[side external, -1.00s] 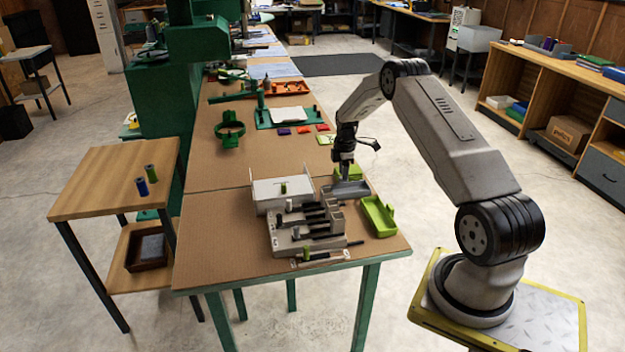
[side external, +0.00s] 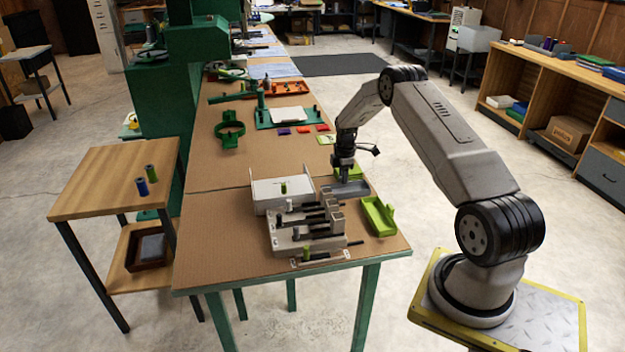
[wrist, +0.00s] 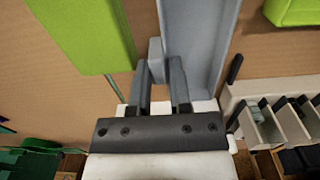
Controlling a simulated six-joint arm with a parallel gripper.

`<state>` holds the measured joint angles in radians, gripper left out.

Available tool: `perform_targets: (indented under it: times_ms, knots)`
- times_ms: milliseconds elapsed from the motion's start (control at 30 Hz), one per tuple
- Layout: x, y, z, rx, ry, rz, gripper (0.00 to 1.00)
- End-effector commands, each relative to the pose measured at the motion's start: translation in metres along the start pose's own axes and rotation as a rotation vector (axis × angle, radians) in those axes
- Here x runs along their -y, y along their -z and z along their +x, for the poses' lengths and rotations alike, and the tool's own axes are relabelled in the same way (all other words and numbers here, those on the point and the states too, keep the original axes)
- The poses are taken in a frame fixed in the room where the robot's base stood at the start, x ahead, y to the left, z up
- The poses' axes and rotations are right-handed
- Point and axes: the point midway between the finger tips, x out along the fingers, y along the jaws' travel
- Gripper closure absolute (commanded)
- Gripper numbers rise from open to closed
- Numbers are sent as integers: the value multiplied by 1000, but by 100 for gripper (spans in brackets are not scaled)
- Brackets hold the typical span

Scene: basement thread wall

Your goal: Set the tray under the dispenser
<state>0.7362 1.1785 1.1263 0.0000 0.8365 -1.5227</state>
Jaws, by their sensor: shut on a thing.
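The grey tray (side external: 346,189) lies on the brown bench top, behind the lane unit. In the wrist view the tray (wrist: 205,40) is a long channel with raised sides and a small tab on its left. My gripper (side external: 344,175) is above the tray's back part. In the wrist view my gripper (wrist: 158,68) is shut on that tab, one finger on each side. The likely dispenser is the pale grey lane unit (side external: 290,242) with several dark-barred channels, in front of the tray. Whether the tray touches the bench is hard to tell.
A lime-green block (wrist: 85,35) stands close left of my fingers in the wrist view. A lime-green open tray (side external: 378,215) lies near the bench's right edge. A white box (side external: 268,193) is left of the grey tray.

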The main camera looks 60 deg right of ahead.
Motion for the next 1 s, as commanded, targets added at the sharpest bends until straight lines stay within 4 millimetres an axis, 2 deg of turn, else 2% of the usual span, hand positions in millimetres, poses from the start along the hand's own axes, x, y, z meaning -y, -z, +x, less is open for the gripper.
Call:
perform_targets:
  times_ms: [1000]
  knots:
    - [0, 0, -41, 0, -1, 0, 100]
